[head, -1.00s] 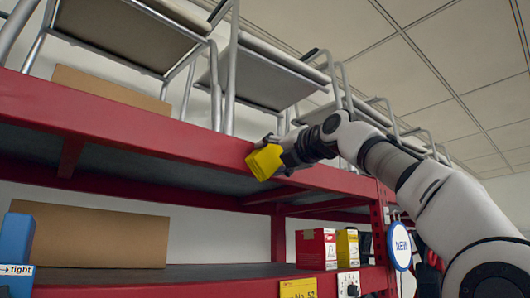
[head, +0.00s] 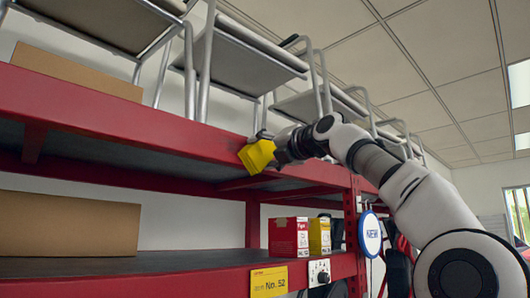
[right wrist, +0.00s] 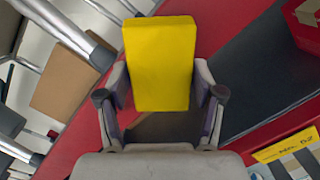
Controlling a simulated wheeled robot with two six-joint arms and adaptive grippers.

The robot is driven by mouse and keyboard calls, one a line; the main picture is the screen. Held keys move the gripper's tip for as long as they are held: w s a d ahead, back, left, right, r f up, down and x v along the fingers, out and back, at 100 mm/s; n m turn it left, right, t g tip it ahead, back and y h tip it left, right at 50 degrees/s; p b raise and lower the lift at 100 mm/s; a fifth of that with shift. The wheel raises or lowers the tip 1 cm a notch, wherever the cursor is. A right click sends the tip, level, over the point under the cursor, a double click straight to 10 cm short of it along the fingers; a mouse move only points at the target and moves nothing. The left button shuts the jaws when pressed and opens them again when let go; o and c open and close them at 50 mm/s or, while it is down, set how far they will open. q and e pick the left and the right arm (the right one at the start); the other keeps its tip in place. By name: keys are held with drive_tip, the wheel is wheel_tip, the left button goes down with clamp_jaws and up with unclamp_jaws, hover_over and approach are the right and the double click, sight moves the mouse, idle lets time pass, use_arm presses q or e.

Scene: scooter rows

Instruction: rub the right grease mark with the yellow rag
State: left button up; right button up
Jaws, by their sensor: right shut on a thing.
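The yellow rag (head: 258,156) is a folded block held in my right gripper (head: 275,151). In the head view it is up against the front of the red upper shelf beam (head: 120,105); I cannot tell whether it touches. In the right wrist view the rag (right wrist: 160,62) sits between the two fingers of the right gripper (right wrist: 160,95), which are shut on its sides. No grease mark shows in either view; the rag or gripper may cover it. My left gripper is not in view.
Metal-legged chairs (head: 240,50) stand on the upper shelf. A cardboard box (head: 65,223), a red box (head: 288,236) and a yellow box (head: 319,235) sit on the lower shelf. A yellow label (head: 268,281), a dial (head: 319,272) and a round sign (head: 370,233) are at the front.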

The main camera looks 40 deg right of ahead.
sight(250, 148)
drive_tip(key=a, duration=0.4)
drive_tip(key=shift+s+a+b, duration=0.1)
drive_tip(key=shift+b, duration=0.25)
drive_tip(key=shift+s+a+f+b, duration=0.1)
drive_tip(key=shift+a+b, duration=0.3)
drive_tip(key=shift+a, duration=1.55)
drive_tip(key=shift+s+a+b, duration=0.15)
drive_tip(key=shift+a+b, duration=0.3)
drive_tip(key=shift+a, duration=1.4)
drive_tip(key=shift+s, duration=0.1)
drive_tip(key=s+b, duration=0.2)
drive_tip(key=b, duration=0.1)
drive_tip(key=shift+d+f, duration=0.15)
drive_tip(key=shift+f, duration=0.05)
drive_tip(key=s, duration=0.2)
drive_tip(key=s+b, duration=0.1)
drive_tip(key=shift+s+d+r, duration=0.15)
drive_tip(key=shift+s+r, duration=0.05)
drive_tip(key=shift+r, duration=0.1)
